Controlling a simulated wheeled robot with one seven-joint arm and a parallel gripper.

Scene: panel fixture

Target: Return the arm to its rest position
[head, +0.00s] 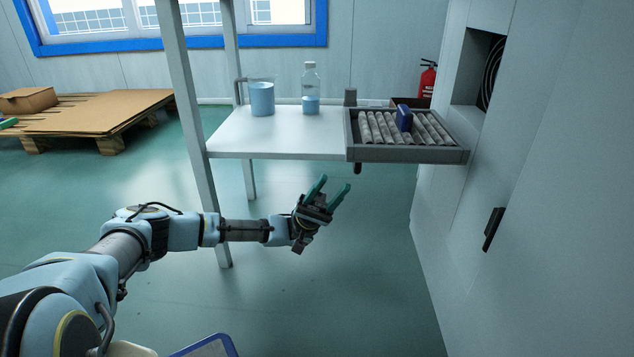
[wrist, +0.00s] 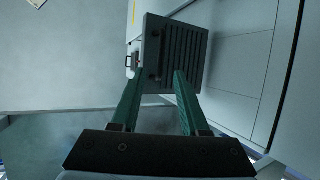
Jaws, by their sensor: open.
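My arm reaches from the lower left of the head view to the middle. My gripper (head: 333,186) has two green fingers, spread apart with nothing between them. It is in front of and below the front edge of the white shelf table (head: 280,145), apart from it. In the wrist view my gripper (wrist: 158,75) also shows its green fingers apart. Beyond them is a dark ribbed box-like part (wrist: 180,50), seemingly the underside of the roller tray.
On the table stand a blue pitcher (head: 262,99) and a bottle (head: 311,95). A roller tray (head: 408,155) holds a dark blue block (head: 404,118). A grey cabinet wall (head: 540,200) with a black handle (head: 493,229) is at right. A table leg (head: 190,110) rises behind my forearm. Open floor lies below the gripper.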

